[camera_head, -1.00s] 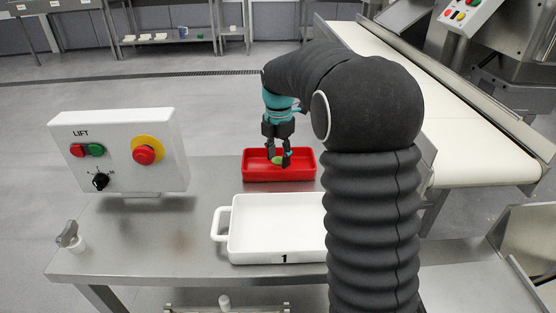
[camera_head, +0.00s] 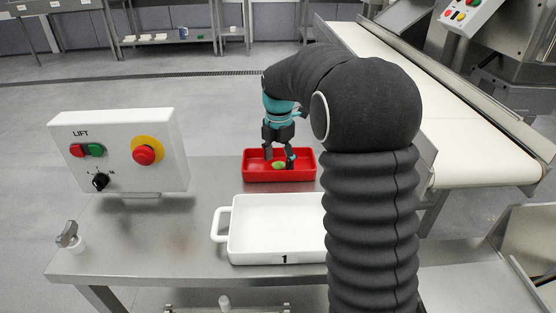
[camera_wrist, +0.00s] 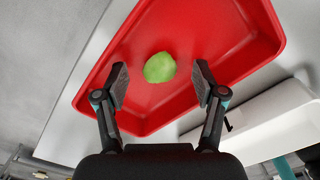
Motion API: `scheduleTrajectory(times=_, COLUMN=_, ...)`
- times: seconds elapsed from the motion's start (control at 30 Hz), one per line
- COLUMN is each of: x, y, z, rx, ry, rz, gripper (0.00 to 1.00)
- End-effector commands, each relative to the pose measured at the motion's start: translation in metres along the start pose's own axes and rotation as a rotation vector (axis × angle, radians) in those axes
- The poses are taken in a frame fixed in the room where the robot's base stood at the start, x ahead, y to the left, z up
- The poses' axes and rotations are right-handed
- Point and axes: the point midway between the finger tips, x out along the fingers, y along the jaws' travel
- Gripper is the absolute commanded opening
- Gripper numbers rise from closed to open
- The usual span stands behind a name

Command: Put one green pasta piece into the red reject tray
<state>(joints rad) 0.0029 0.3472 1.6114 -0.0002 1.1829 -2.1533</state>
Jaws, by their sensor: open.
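One green pasta piece (camera_head: 279,165) lies inside the red reject tray (camera_head: 250,174) on the steel table. In the wrist view the green piece (camera_wrist: 160,67) rests on the floor of the red tray (camera_wrist: 215,30). My gripper (camera_head: 279,160) is over the tray with its fingers pointing down. In the wrist view my gripper (camera_wrist: 160,88) has its two fingers spread wide, apart from the piece, which shows between and beyond the tips. Nothing is held.
A white dish (camera_head: 275,225) marked 1 stands in front of the red tray, partly hidden by my arm. A lift control box (camera_head: 120,150) stands at the left. A pale conveyor belt (camera_head: 455,130) runs at the right.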

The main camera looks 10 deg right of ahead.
Motion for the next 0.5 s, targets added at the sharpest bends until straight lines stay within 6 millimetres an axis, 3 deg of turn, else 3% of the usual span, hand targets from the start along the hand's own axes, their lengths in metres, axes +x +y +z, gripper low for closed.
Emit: scheduleTrajectory(times=0.5, x=-0.093, y=0.0, z=0.0, rx=0.0, ry=-0.002, rz=0.003, gripper=0.7)
